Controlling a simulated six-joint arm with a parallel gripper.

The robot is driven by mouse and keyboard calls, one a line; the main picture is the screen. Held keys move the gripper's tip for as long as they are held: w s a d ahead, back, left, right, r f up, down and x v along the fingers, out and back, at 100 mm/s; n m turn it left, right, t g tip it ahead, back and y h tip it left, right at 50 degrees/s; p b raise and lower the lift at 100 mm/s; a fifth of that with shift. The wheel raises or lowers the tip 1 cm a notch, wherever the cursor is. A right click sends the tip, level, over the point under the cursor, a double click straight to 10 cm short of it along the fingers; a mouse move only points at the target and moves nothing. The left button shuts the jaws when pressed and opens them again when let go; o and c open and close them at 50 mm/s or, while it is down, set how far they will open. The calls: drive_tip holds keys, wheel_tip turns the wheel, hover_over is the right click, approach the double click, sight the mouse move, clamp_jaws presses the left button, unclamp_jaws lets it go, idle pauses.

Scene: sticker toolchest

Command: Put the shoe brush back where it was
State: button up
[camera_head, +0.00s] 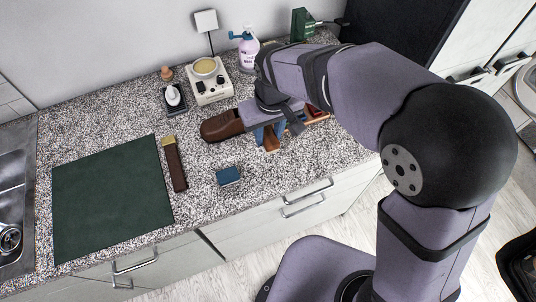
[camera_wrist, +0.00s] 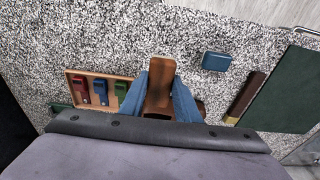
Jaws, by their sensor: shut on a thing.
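The shoe brush shows as a brown wooden piece (camera_wrist: 161,72) between the two blue fingers of my gripper (camera_wrist: 158,92) in the wrist view. My gripper is shut on it. In the head view my gripper (camera_head: 269,137) is over the counter, right of a brown shoe (camera_head: 221,126), and the brush's brown end (camera_head: 271,143) shows below the fingers. The rest of the brush is hidden by the fingers and wrist. I cannot tell whether it touches the counter. A wooden tray (camera_wrist: 71,73) with red, blue and green pieces lies beside the gripper, left in the wrist view.
A small blue box (camera_head: 228,176), a dark brown bar with a brass end (camera_head: 175,167) and a green mat (camera_head: 110,198) lie to the left. A white device (camera_head: 209,88), a black stand (camera_head: 174,104) and a spray bottle (camera_head: 248,54) stand behind. Counter in front is clear.

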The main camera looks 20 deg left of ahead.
sight(270, 139)
drive_tip(key=shift+f+p, duration=1.15)
drive_tip(key=shift+f, duration=3.5)
drive_tip(key=shift+f, duration=0.1)
drive_tip(key=shift+f, duration=0.1)
drive_tip(key=o, duration=1.1)
drive_tip(key=shift+o, duration=0.2)
drive_tip(key=r, duration=0.4)
drive_tip(key=r+b, duration=0.1)
drive_tip(key=r, duration=0.3)
drive_tip(key=s+d+r+b, duration=0.1)
drive_tip(key=r, duration=0.3)
drive_tip(key=shift+r, duration=0.2)
